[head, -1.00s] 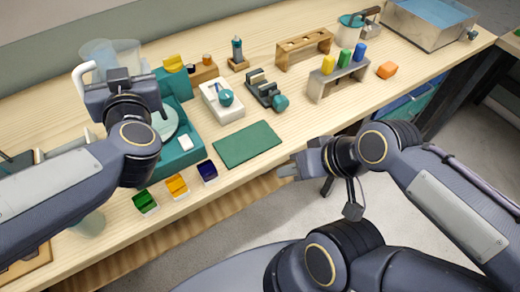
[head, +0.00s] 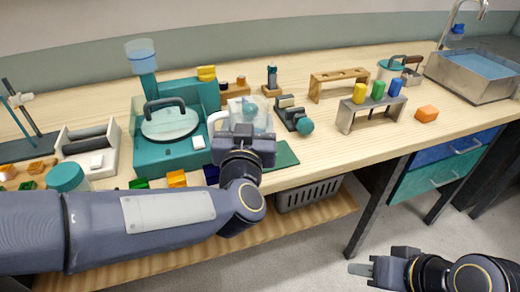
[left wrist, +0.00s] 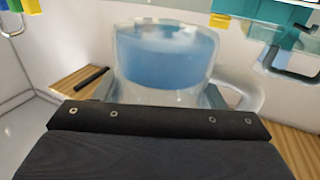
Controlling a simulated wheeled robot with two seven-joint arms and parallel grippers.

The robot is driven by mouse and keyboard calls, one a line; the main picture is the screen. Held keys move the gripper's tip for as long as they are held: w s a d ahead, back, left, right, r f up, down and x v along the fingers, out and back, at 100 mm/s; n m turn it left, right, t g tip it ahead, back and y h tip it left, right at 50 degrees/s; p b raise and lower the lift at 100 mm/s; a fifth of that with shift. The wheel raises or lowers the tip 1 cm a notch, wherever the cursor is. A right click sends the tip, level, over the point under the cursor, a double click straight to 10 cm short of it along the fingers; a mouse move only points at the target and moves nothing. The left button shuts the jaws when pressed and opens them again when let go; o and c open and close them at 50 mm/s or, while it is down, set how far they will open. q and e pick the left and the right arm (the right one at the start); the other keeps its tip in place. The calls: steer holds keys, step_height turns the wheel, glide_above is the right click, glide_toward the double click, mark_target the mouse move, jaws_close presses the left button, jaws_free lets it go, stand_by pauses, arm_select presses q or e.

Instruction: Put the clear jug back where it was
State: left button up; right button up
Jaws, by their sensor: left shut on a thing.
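The clear jug (head: 262,115) is in my left gripper (head: 245,143), in front of the white box with the teal knob. Its pale handle (head: 214,122) sticks out to the left. In the left wrist view the jug (left wrist: 165,85) looks upright, with blue showing inside and its handle (left wrist: 238,92) to the right. The jaws (left wrist: 158,103) are shut on its body. The gripper and wrist hide its base in the head view, so I cannot tell whether it touches anything below. My right gripper (head: 362,269) is empty, low at the right, off the table; its jaw gap is unclear.
Left of the jug stands a teal device (head: 172,155) with a round lidded plate. A dark grey holder (head: 290,112) with a teal knob and a grey rack (head: 368,112) with coloured vials stand to the right. A green mat (head: 285,156) lies partly behind my wrist. The front-right tabletop is clear.

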arm_select(q)
steer(key=w+f, duration=0.1)
steer(key=f, duration=0.1)
steer(key=w+d+f+b, duration=0.1)
steer(key=w+f, duration=0.1)
steer(key=w+f+b, duration=0.1)
steer(key=w+f, duration=0.1)
steer(key=shift+w+d, duration=0.25)
steer(key=shift+d, duration=0.05)
steer(key=shift+w+d+f+b, duration=0.15)
steer(key=shift+f+b, duration=0.15)
steer(key=shift+f, duration=0.6)
steer(key=shift+w+a+f+b, duration=0.15)
steer(key=shift+f+b, duration=0.15)
steer(key=shift+f, duration=0.55)
steer(key=shift+f, duration=0.1)
steer(key=shift+f, duration=0.15)
steer(key=o, duration=1.1)
steer(key=shift+r, duration=0.3)
steer(key=s, duration=0.8)
steer(key=s+p, duration=0.1)
steer(key=s, duration=0.3)
steer(key=shift+a+f, duration=0.1)
steer(key=shift+a, duration=0.3)
